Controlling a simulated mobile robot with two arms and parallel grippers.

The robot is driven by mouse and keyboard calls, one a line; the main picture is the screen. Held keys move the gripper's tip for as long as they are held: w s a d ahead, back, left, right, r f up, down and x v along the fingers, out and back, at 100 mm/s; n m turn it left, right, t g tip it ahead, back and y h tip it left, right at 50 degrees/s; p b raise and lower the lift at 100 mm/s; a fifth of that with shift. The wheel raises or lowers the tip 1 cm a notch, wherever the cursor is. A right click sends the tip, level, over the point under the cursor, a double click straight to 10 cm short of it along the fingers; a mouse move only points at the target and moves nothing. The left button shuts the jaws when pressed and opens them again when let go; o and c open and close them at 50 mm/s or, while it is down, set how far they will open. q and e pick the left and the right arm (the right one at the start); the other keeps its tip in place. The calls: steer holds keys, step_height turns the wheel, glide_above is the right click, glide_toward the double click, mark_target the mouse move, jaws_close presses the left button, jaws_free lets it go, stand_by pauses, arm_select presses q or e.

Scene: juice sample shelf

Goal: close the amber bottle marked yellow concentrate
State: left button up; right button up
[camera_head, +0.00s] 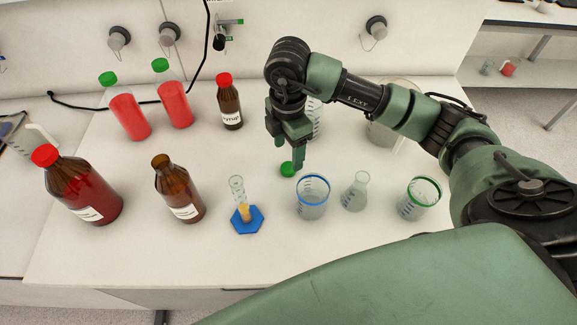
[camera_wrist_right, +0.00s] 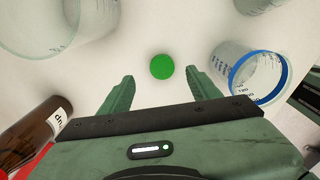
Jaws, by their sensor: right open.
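An amber bottle (camera_head: 178,190) stands without a cap at the left-middle of the white table. Its white label is too small to read. A green cap (camera_head: 288,169) lies on the table to its right, beyond a blue-rimmed beaker. My right gripper (camera_head: 289,154) is open and points down just over the cap, with nothing held. In the right wrist view the green cap (camera_wrist_right: 161,67) shows between and slightly beyond the open fingertips (camera_wrist_right: 160,76), apart from both. My left gripper is not in view.
A graduated cylinder (camera_head: 238,194) on a blue base, the blue-rimmed beaker (camera_head: 312,197), a flask (camera_head: 355,192) and a green-rimmed beaker (camera_head: 419,198) stand in front. Red-capped amber bottles (camera_head: 85,190) (camera_head: 229,103) and red-filled bottles (camera_head: 129,115) (camera_head: 174,101) stand left and behind.

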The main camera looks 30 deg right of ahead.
mark_target(288, 167)
steer(key=shift+s+a+f+p, duration=0.1)
steer(key=shift+f+p, duration=0.25)
steer(key=shift+p, duration=0.05)
step_height(288, 167, down, 4)
steer(key=shift+s+a+r+p, duration=0.1)
steer(key=shift+r+p, duration=0.1)
steer(key=shift+p, duration=0.6)
steer(key=shift+f, duration=0.5)
jaws_close()
